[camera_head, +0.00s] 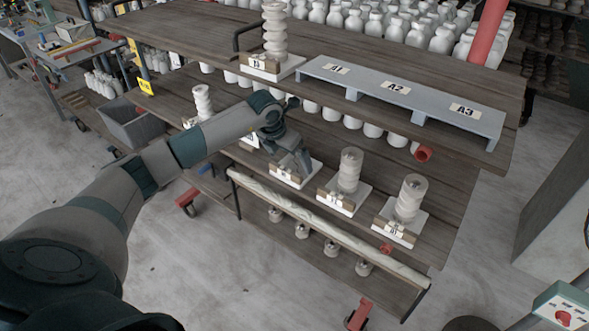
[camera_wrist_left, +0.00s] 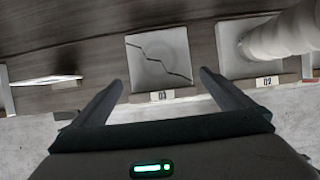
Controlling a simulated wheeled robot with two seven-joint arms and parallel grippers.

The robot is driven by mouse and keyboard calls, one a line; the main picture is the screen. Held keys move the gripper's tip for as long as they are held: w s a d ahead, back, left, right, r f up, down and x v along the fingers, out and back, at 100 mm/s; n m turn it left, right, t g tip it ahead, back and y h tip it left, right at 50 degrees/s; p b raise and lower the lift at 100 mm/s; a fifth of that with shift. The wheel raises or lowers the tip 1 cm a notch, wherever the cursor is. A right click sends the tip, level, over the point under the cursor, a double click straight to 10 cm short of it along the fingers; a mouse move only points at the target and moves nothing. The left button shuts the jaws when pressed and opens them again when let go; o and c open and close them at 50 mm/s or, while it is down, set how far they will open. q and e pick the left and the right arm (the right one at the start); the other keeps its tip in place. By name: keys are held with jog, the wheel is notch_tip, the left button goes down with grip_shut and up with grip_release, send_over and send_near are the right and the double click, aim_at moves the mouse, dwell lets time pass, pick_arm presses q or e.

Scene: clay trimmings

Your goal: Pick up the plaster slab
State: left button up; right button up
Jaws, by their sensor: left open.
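A white plaster slab (camera_wrist_left: 160,58) with a dark jagged crack and a bare top lies on the wooden shelf in the left wrist view. A label that seems to read 03 or D3 is at its near edge. In the head view this slab (camera_head: 317,172) shows partly behind my left gripper (camera_head: 303,163). The left gripper (camera_wrist_left: 161,80) is open and empty, its fingers apart at the slab's near side, one toward each side. I cannot tell whether they touch it. My right gripper is not in view.
Slabs bearing stacked clay columns (camera_head: 349,172) (camera_head: 411,198) stand to the right on the same lower shelf. Above is a grey riser (camera_head: 420,97) labelled A1 to A3 on the upper shelf (camera_head: 180,35). A pale rail (camera_head: 330,228) runs along the front.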

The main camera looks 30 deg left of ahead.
aim_at(294, 168)
pick_arm(q)
jog(key=shift+f, duration=0.1)
jog(key=p+x, duration=0.2)
jog(key=x, duration=0.2)
jog(key=shift+w+f, duration=0.2)
jog(key=shift+f, duration=0.2)
jog(key=shift+c, duration=0.6)
jog(key=c, duration=0.9)
jog(key=shift+r, duration=0.15)
